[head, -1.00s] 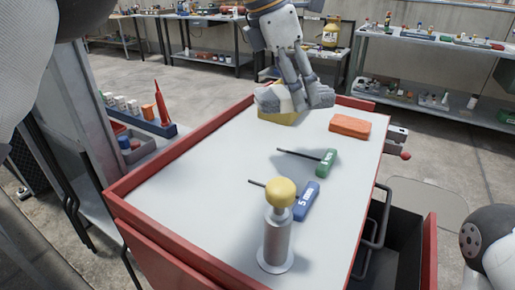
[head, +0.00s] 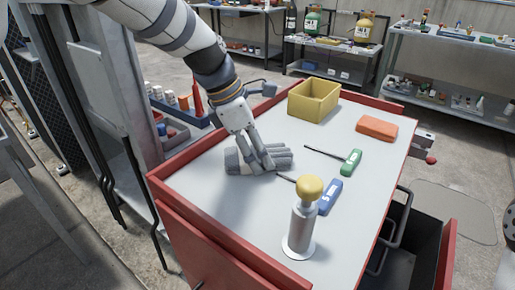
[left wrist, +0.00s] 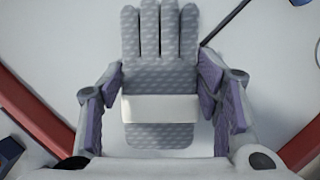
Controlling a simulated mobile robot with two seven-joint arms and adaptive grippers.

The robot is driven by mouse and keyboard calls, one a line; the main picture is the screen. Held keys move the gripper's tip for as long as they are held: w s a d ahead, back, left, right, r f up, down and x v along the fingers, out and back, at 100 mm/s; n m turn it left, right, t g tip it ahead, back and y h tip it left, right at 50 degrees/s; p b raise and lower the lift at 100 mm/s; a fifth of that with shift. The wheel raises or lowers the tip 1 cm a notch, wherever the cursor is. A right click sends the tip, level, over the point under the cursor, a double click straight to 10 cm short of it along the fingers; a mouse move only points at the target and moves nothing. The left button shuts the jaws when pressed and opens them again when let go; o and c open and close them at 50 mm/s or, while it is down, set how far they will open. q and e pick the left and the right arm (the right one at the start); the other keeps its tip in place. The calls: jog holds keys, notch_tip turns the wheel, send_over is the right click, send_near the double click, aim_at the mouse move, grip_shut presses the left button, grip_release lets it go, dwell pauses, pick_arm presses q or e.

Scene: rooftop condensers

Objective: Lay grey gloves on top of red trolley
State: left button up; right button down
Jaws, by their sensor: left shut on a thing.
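The grey gloves (head: 284,157), with a pale band, lie flat, palm-side or back-side unclear, at the left middle of the red trolley's top (head: 225,197). My left gripper (head: 262,163) is shut on them from above. In the left wrist view the gloves (left wrist: 160,75) show between the two fingers of the gripper (left wrist: 165,98), fingers pointing away. They are at or just above the pale surface; I cannot tell whether they touch it. My right gripper is not in view.
A yellow bin (head: 314,101) stands at the trolley's far edge. An orange block (head: 377,128), a green-handled tool (head: 350,161), a blue-handled tool (head: 328,197) and a yellow-knobbed metal cylinder (head: 302,226) stand or lie on the top. The near left of the top is clear.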

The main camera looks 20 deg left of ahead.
pick_arm(q)
jog(key=o, duration=1.2)
jog(key=shift+f, duration=0.1)
jog(key=shift+c, duration=0.2)
jog(key=shift+a+r, duration=0.1)
jog(key=shift+r, duration=0.3)
jog(key=p+v, duration=0.1)
jog(key=v, duration=1)
jog(key=shift+r, duration=0.25)
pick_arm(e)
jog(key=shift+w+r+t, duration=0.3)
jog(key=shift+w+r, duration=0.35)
